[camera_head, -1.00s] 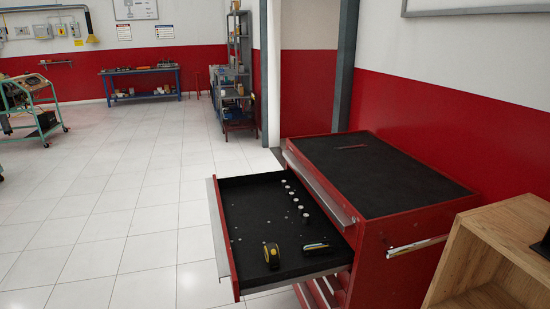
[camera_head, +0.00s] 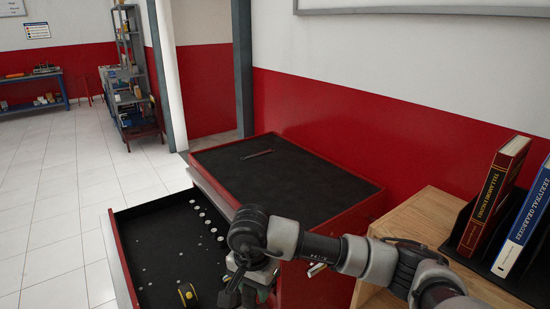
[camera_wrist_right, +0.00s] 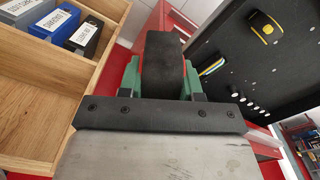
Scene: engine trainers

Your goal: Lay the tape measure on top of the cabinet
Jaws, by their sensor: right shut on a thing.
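The red cabinet has a black top (camera_head: 285,180), which is bare except for a thin reddish tool (camera_head: 257,154) near its back left. A yellow-and-black tape measure (camera_head: 187,294) lies in the open drawer; it also shows in the right wrist view (camera_wrist_right: 265,28). My right gripper (camera_wrist_right: 163,72) has its green fingers shut on a rounded black thing with red edges (camera_wrist_right: 163,65); I cannot tell what it is. In the head view this gripper (camera_head: 255,288) hangs in front of the cabinet, over the drawer's right side, its tips cut off or hidden. My left gripper is not in view.
The open drawer (camera_head: 118,260) juts out left of the cabinet and holds several pale discs. A yellow-striped tool (camera_wrist_right: 213,66) lies there too. A wooden shelf unit (camera_head: 415,215) with books stands right of the cabinet. The floor at left is clear.

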